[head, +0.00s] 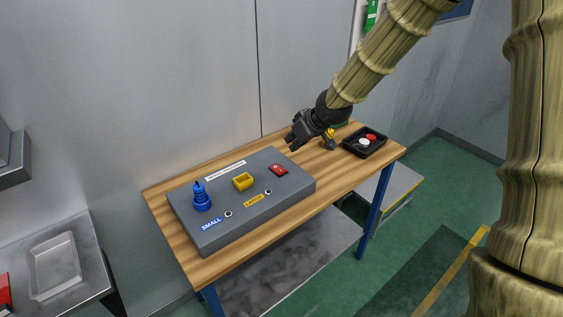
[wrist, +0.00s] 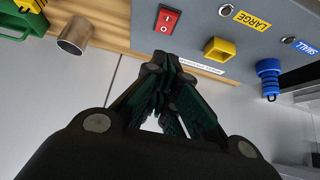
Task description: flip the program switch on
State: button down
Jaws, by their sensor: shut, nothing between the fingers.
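The program switch is a red rocker (head: 278,169) at the right end of the grey panel box (head: 245,217) on the wooden table. The wrist view shows the switch (wrist: 168,20) with its white marks; I cannot tell which side is pressed in. My gripper (head: 289,142) is above and behind the right end of the box, apart from the switch. In the wrist view my gripper (wrist: 170,58) has its fingers together with nothing between them, and the switch lies just beyond the fingertips.
A blue stepped spindle (head: 201,197) and a yellow square holder (head: 243,181) stand on the box, with SMALL and LARGE labels. A black tray (head: 351,151) holding red and white pieces is at right. A metal cup (wrist: 75,35) and a green object (wrist: 22,22) show in the wrist view.

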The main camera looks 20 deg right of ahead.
jog(key=shift+f, duration=0.1)
jog(key=p, duration=0.4)
send_over(276, 167)
jog(key=s, duration=0.3)
jog(key=shift+w+d+f, duration=0.1)
jog(key=shift+d+f, duration=0.1)
jog(key=shift+f, duration=1.7)
jog(key=shift+w+d+f, duration=0.1)
jog(key=shift+d+f, duration=0.1)
jog(key=shift+f, duration=1.7)
jog(key=shift+s+d+f+p, duration=0.15)
jog(key=shift+f+p, duration=0.2)
jog(key=shift+f, duration=0.7)
jog(key=shift+s+a+f+p, duration=0.1)
jog(key=shift+f+p, duration=0.25)
jog(key=shift+f, duration=0.65)
